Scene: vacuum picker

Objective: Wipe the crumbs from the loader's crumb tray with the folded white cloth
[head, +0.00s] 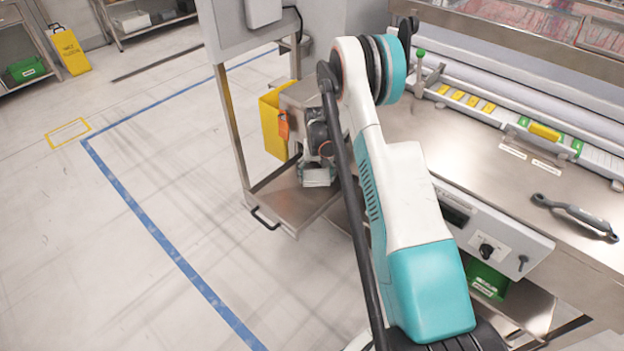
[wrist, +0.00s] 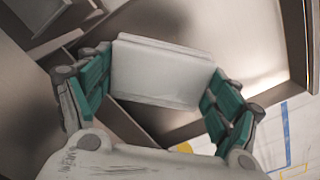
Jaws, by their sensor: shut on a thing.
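The folded white cloth (wrist: 162,72) is a thick pale pad held between the teal fingers of my gripper (wrist: 160,82) in the wrist view. My gripper is shut on it from both sides. In the head view the cloth (head: 317,178) shows as a small pale block under my gripper (head: 318,168), over or at the metal crumb tray (head: 278,206) with its dark front handle. I cannot tell whether the cloth touches the tray. No crumbs can be made out; my gripper, arm and the cloth hide part of the tray.
A yellow bin (head: 273,122) stands just behind the tray. A metal post (head: 233,130) rises at the tray's left. The steel workbench (head: 460,150) is to the right, with a grey wrench-like tool (head: 575,212) on it.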

